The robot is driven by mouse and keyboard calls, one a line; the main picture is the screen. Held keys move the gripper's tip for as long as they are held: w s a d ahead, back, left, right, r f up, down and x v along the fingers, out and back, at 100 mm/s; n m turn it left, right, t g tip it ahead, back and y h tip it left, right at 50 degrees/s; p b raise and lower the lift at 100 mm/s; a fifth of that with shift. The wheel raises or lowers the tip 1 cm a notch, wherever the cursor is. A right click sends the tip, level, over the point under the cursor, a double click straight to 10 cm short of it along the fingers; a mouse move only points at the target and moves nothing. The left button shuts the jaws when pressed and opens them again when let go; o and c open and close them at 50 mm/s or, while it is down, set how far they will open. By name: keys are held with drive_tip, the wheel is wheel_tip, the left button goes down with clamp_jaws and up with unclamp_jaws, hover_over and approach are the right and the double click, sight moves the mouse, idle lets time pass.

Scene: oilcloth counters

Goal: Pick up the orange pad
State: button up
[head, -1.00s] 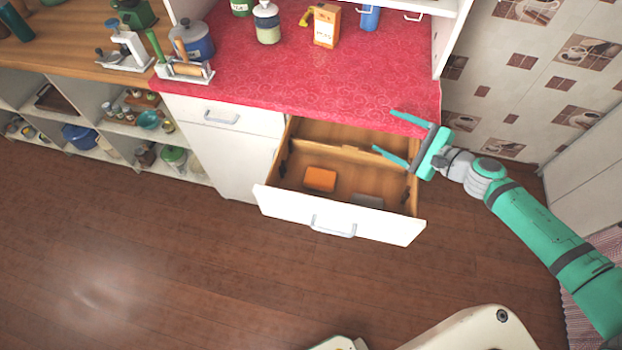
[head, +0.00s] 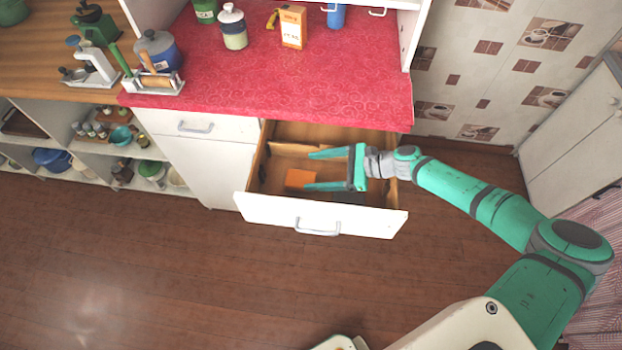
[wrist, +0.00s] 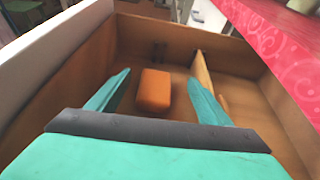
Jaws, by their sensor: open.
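The orange pad (head: 299,179) lies on the floor of the open wooden drawer (head: 290,150), towards the left. One finger of my gripper partly covers it in the head view. My gripper (head: 310,171) is open and empty, over the drawer, with its fingers pointing left towards the pad. In the wrist view the whole pad (wrist: 154,90) shows between and beyond the two fingers (wrist: 158,95). The pad is apart from both fingers.
A divider (wrist: 203,80) splits the drawer. A grey item (head: 348,198) lies right of the pad. The white drawer front (head: 270,211) and the red counter (head: 330,95) bound the opening. A canister (head: 233,28) and an orange-white box (head: 293,27) stand on the counter.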

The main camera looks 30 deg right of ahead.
sight(288, 176)
drive_tip(key=shift+s+f, duration=0.2)
drive_tip(key=shift+f, duration=0.25)
drive_tip(key=shift+a+f, duration=0.1)
drive_tip(key=shift+f, duration=0.05)
drive_tip(key=x, duration=1)
drive_tip(key=shift+w+f, duration=0.1)
drive_tip(key=c, duration=1.1)
